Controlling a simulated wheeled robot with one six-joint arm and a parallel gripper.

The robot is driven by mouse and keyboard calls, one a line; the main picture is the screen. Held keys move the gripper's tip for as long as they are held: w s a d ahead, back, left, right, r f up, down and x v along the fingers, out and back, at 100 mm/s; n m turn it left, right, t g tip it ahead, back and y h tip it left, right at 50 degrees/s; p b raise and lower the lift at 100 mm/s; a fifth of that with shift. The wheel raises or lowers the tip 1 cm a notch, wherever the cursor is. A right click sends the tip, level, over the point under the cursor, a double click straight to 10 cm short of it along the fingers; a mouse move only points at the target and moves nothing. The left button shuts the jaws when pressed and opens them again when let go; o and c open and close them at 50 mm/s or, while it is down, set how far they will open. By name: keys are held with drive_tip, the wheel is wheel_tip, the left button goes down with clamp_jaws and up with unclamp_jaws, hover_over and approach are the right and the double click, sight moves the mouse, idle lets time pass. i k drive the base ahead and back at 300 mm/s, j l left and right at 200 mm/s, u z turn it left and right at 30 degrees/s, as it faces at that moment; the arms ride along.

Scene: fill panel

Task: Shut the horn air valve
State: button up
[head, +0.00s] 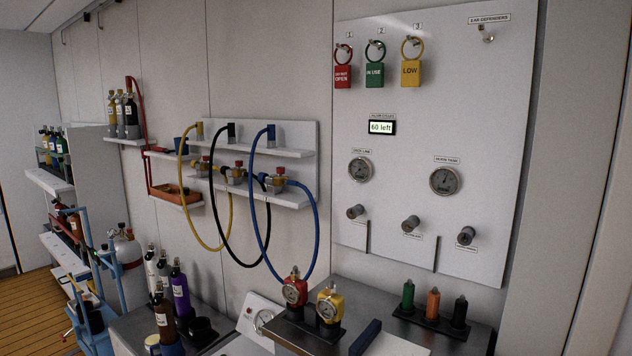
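A pale wall panel (420,140) carries three dark knob-like valves along its lower part: a left knob (355,211), a middle knob (410,224) and a right knob (466,236). Each has a small label below it, too small to read, so I cannot tell which is the horn air valve. I cannot tell whether any is open or shut. Two round gauges, a left gauge (360,169) and a right gauge (445,180), sit above the knobs. A display (381,127) reads "60 left". My gripper is not in view.
Red (343,75), green (375,73) and yellow (411,73) tags hang on hooks numbered 1 to 3. An "ear defenders" hook (487,35) looks empty. Below stand a rack of three small bottles (431,304) and red and yellow regulators (312,299). Hoses (316,225) hang at left.

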sight(409, 224)
drive_tip(key=z, duration=0.85)
